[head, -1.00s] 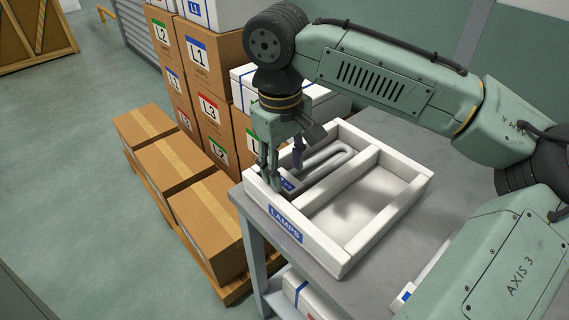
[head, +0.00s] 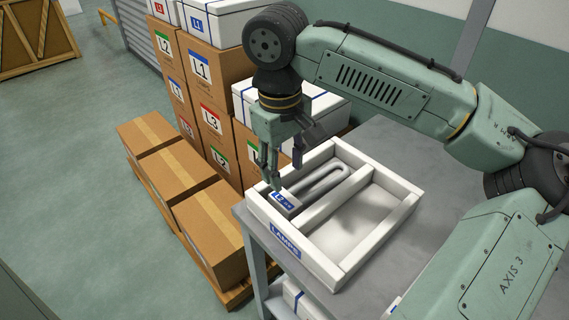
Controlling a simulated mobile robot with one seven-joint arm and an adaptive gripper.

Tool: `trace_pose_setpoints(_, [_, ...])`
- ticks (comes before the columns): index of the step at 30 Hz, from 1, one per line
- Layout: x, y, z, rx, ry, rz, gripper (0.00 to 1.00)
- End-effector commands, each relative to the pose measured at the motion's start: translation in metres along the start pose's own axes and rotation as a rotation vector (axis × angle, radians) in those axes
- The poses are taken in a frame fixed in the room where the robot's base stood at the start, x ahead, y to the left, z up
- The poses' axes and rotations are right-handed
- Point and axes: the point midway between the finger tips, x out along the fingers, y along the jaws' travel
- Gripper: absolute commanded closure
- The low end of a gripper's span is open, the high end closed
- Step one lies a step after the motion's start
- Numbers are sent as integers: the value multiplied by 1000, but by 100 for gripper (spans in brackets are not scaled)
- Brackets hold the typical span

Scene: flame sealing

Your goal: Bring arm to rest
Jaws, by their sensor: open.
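My gripper (head: 280,172) is open and empty, pointing down over the left part of the white tray. The white tray (head: 350,262) carries a blue LAMPS label and stands on a grey table. It has two compartments. A grey U-shaped lamp (head: 325,180) with a blue-labelled base (head: 284,203) lies in the left compartment, below and beside my fingers. My fingers hide a little of the tray's left wall. The right compartment (head: 365,220) is empty.
Stacked brown boxes (head: 207,75) with L-number labels stand behind the gripper. Several taped brown boxes (head: 208,222) sit on a pallet at left. White boxes with blue bands (head: 325,108) stand behind the tray. Bare grey table (head: 400,150) lies at the back right.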

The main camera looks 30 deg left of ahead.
Motion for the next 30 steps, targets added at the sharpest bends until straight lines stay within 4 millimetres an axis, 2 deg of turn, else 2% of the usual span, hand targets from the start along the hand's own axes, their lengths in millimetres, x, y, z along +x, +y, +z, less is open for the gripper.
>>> trace_pose_setpoints(1, [-6, 0, 0, 0, 1, 0, 57])
trace_pose_setpoints(21, [-46, 3, 0, 1, 1, 0, 57])
trace_pose_setpoints(30, [-46, 3, 0, 1, 0, 1, 57])
